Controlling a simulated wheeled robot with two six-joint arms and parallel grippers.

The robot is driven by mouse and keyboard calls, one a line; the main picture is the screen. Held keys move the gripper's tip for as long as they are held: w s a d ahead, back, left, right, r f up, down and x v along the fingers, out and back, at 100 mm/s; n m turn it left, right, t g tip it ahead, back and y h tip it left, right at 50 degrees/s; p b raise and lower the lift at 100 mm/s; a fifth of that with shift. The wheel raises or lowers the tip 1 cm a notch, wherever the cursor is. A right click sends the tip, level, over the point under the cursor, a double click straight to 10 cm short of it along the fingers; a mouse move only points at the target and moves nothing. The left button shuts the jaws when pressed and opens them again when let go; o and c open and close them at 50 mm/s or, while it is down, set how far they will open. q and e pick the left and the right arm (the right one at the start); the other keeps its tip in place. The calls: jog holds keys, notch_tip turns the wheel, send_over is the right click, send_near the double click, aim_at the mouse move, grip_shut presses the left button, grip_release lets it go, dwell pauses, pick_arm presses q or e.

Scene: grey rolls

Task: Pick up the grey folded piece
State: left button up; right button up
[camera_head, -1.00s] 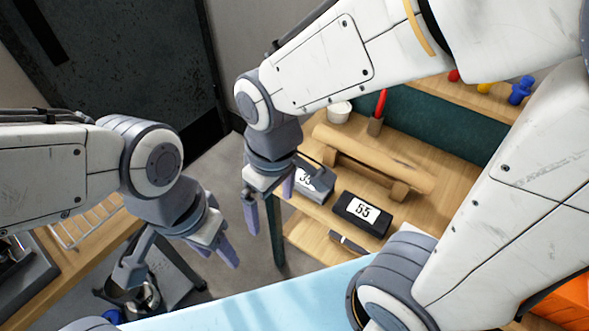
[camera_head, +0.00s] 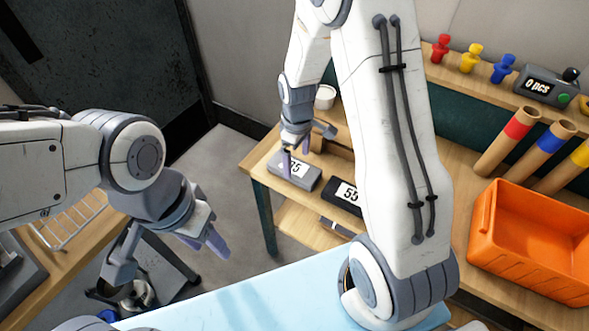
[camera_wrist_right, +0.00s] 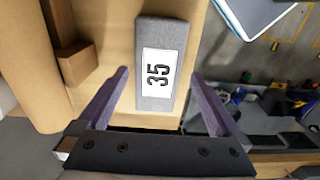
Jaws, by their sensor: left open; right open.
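The grey folded piece (camera_wrist_right: 155,32) is a flat grey block with a white label reading 35, seen in the right wrist view. It also shows in the head view (camera_head: 309,181) on the wooden workbench, partly behind my right gripper. My right gripper (camera_head: 296,160) is open and above the piece. In the wrist view its two purple fingers (camera_wrist_right: 160,80) stand either side of the piece's near end, with gaps; their height above it is hard to tell. My left gripper (camera_head: 204,243) is open and empty, off to the left, away from the bench.
A black block labelled 55 (camera_head: 346,195) lies right of the grey piece. A wooden roll stand (camera_wrist_right: 78,62) is beside it in the wrist view. A white cup (camera_head: 325,98) stands behind. An orange crate (camera_head: 530,265) and cardboard tubes (camera_head: 508,140) are at the right.

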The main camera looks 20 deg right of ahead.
aim_at(297, 168)
notch_tip(297, 168, down, 5)
jog(key=shift+d+r+p, duration=0.1)
jog(key=shift+r+p, duration=0.05)
jog(key=shift+p, duration=0.15)
jog(key=c, duration=1.2)
jog(key=shift+c, duration=0.2)
jog(key=shift+r, duration=0.15)
